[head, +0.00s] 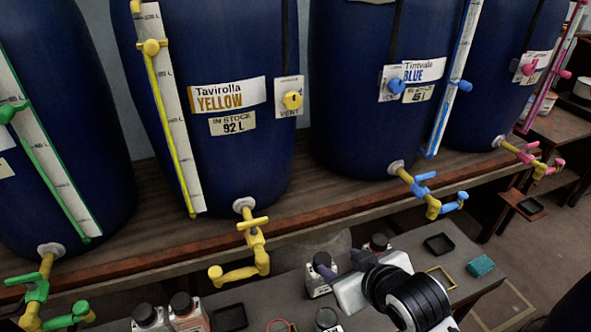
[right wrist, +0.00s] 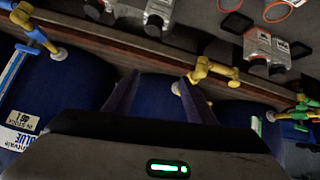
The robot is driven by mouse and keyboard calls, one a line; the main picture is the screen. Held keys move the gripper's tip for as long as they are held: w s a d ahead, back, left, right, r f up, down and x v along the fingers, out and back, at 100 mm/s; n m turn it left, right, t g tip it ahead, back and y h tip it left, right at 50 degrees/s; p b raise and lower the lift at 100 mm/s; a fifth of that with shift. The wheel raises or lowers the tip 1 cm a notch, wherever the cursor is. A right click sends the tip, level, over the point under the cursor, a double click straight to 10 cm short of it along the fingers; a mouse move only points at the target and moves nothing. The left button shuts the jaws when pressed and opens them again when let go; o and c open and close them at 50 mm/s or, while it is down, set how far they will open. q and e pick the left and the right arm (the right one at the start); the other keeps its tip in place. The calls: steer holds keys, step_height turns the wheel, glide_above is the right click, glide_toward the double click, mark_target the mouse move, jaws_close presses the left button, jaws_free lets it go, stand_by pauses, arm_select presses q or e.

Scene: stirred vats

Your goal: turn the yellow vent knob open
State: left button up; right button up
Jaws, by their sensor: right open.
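The yellow vent knob (head: 292,100) is a small round knob on a white plate marked VENT, right of the YELLOW label (head: 228,97) on a dark blue vat (head: 225,40). My right gripper (head: 343,266) is low in the head view, over the front bench, below and to the right of the knob and apart from it. In the right wrist view its two dark fingers (right wrist: 160,80) stand apart with nothing held between them, in front of blue vats. I do not make out the vent knob in that view. My left gripper is not in view.
The yellow tap (head: 250,245) sticks out below the vat, left of my right gripper. A blue tap (head: 432,195) and blue vent knob (head: 396,86) are to the right. Bottles (head: 186,310), a black tray (head: 439,244) and a teal block (head: 480,266) stand on the grey bench.

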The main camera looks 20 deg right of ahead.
steer(key=w+r+t, duration=0.5)
steer(key=w+r, duration=0.6)
steer(key=n+t, duration=0.1)
steer(key=t, duration=0.2)
glide_toward(294, 101)
steer(key=w+p, duration=0.1)
steer(key=w, duration=0.6)
steer(key=shift+w+f, duration=0.1)
steer(key=shift+w, duration=0.75)
steer(key=shift+c, duration=0.2)
steer(key=shift+f, duration=0.1)
steer(key=c, duration=1)
